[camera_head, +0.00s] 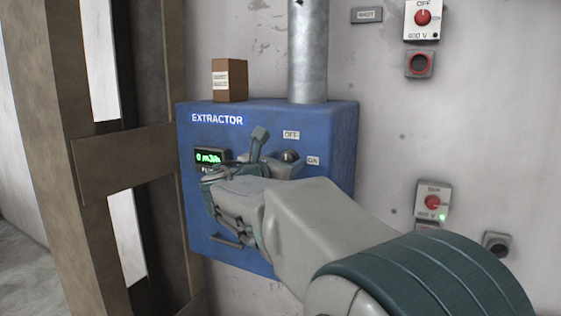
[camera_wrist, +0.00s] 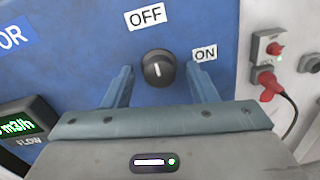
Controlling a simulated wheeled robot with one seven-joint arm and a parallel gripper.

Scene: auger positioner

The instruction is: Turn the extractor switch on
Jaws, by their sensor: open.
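The extractor switch is a round black knob (camera_wrist: 158,68) on the front of the blue extractor box (camera_head: 312,119). Its white mark stands nearly upright, towards the OFF label (camera_wrist: 146,16). The ON label (camera_wrist: 205,53) is to the knob's right. My gripper (camera_wrist: 158,84) is open, with one finger on each side of the knob in the wrist view and a gap showing on both sides. I cannot tell how deep the fingertips reach. In the head view my gripper (camera_head: 273,148) is in front of the box and partly covers the knob area.
A green-lit flow display (camera_head: 209,157) reads 0 m3/h. A small brown box (camera_head: 230,81) and a metal pipe (camera_head: 308,50) stand on top of the extractor box. Red-knobbed switch boxes (camera_head: 433,203) are on the wall to the right. A brown frame (camera_head: 120,165) stands to the left.

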